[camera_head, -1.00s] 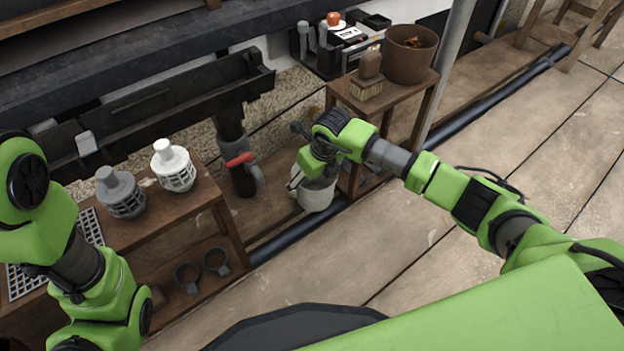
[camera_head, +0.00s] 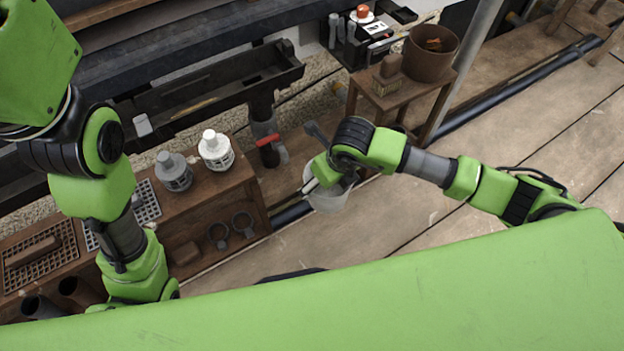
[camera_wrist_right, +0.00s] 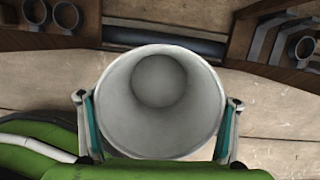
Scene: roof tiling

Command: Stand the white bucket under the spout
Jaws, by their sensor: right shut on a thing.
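The white bucket (camera_head: 328,198) hangs from my right arm in the head view, partly hidden by the wrist. In the right wrist view the bucket (camera_wrist_right: 160,103) shows its round open mouth and empty inside. My right gripper (camera_wrist_right: 158,120) has a finger on each side of the bucket's wall and is shut on it. The spout (camera_head: 277,153) is the lower end of the grey downpipe with a red lever, under the dark gutter. The bucket is to the right of the spout and nearer me, not under it. My left arm crosses the left side; its gripper is out of view.
A wooden bench (camera_head: 205,205) with a grey and a white strainer stands left of the spout. A small wooden stand (camera_head: 440,95) with a brown pot (camera_head: 430,52) and brush is behind right. A dark pipe (camera_head: 292,214) runs along the floor.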

